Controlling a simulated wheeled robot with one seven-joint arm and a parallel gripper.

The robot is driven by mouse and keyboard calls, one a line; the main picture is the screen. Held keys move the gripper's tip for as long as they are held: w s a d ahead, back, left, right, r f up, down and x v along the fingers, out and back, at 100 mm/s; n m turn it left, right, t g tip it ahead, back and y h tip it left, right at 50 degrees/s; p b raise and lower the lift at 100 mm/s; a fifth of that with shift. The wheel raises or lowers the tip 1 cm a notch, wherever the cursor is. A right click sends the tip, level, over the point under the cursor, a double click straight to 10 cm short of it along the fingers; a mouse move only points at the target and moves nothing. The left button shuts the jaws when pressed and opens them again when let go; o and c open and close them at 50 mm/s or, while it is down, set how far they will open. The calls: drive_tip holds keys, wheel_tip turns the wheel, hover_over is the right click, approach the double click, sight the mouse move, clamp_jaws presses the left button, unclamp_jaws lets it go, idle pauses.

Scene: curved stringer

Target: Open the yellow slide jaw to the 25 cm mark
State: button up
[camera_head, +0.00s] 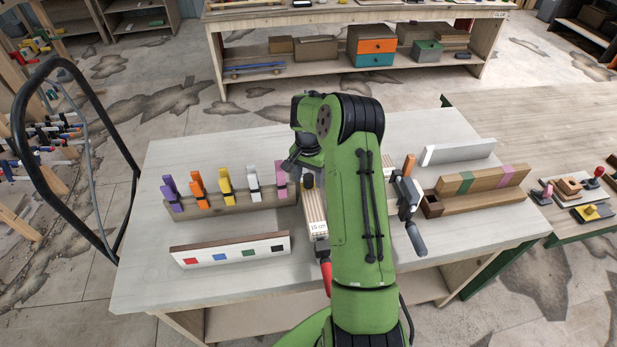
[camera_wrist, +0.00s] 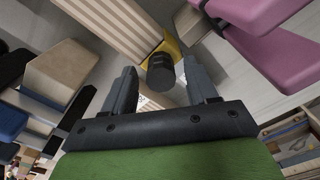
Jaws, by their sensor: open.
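The yellow slide jaw (camera_wrist: 173,46) shows in the wrist view, with a dark round knob (camera_wrist: 161,76) on it. It sits against a pale striped wooden bar (camera_wrist: 112,22). My gripper (camera_wrist: 162,84) is open, with one finger on each side of the knob; I cannot tell whether either touches it. In the head view, a wooden bar labelled 15 cm (camera_head: 316,226) lies beside my green arm, with a red handle (camera_head: 326,275) at its near end. My arm hides the yellow jaw there, and I see no 25 cm mark.
A wooden rack (camera_head: 235,203) holds purple, orange, yellow, white and pink clamps left of my arm. A white board with coloured squares (camera_head: 230,251) stands in front. A grey clamp (camera_head: 406,200) and wooden blocks (camera_head: 475,190) are on the right.

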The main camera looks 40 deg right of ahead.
drive_tip(key=shift+f, duration=0.55)
clamp_jaws()
drive_tip(key=shift+w+d+p, duration=0.15)
drive_tip(key=shift+w+d, duration=0.25)
drive_tip(key=shift+w, duration=0.35)
drive_tip(key=shift+w+d+p, duration=0.2)
drive_tip(key=shift+w+d, duration=0.15)
drive_tip(key=shift+w, duration=0.45)
drive_tip(key=shift+w+d+p, duration=0.15)
drive_tip(key=shift+w+d, duration=0.25)
drive_tip(key=shift+w, duration=0.35)
unclamp_jaws()
wheel_tip(320, 180, up, 16)
